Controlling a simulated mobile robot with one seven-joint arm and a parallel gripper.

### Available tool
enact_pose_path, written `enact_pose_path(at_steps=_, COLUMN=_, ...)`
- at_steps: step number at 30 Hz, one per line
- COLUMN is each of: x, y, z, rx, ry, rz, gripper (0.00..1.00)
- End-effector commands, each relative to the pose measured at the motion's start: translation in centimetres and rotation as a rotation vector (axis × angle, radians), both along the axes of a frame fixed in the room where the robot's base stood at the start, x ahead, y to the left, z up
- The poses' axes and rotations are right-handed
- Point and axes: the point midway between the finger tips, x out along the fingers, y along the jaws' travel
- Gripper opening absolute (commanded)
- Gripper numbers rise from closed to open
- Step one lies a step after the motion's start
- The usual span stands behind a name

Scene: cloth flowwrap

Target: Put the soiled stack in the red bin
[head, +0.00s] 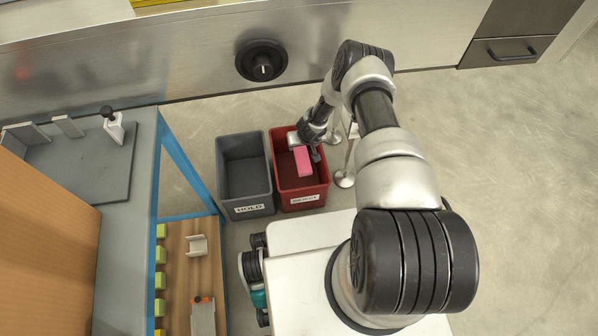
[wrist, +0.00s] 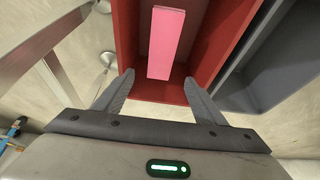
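A pink stack (head: 303,161) shows inside the outline of the red bin (head: 322,186). In the wrist view the pink stack (wrist: 167,40) lies lengthwise over the dark red interior of the red bin (wrist: 125,40). I cannot tell whether it rests on the bin floor. My gripper (wrist: 158,86) is open, its two fingers well apart. The near end of the stack shows just beyond and between the fingertips, with no finger pressed on it. In the head view my gripper (head: 308,150) is over the red bin and partly hidden by my arm.
A grey bin labelled HOLD (head: 245,172) stands against the left side of the red bin. A metal stand (head: 345,178) is close on the right. A blue-framed bench (head: 180,160) is farther left. Open floor (head: 510,200) lies to the right.

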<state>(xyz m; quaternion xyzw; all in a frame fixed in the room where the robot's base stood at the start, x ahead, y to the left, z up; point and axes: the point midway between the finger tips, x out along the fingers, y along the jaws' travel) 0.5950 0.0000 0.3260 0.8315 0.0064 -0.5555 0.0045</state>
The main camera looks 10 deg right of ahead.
Motion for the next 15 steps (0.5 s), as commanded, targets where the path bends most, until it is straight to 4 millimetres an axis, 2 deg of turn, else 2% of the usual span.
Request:
enact_pose_path(at_steps=9, x=-0.1, y=0.0, z=0.3, rx=0.000, ry=0.000, rz=-0.001, gripper=0.65)
enact_pose_path(at_steps=11, x=-0.2, y=0.0, z=0.8, rx=0.000, ry=0.001, rz=-0.001, gripper=0.65)
enact_pose_path(at_steps=15, x=-1.0, y=0.0, z=3.1, rx=0.001, ry=0.000, rz=-0.001, gripper=0.65)
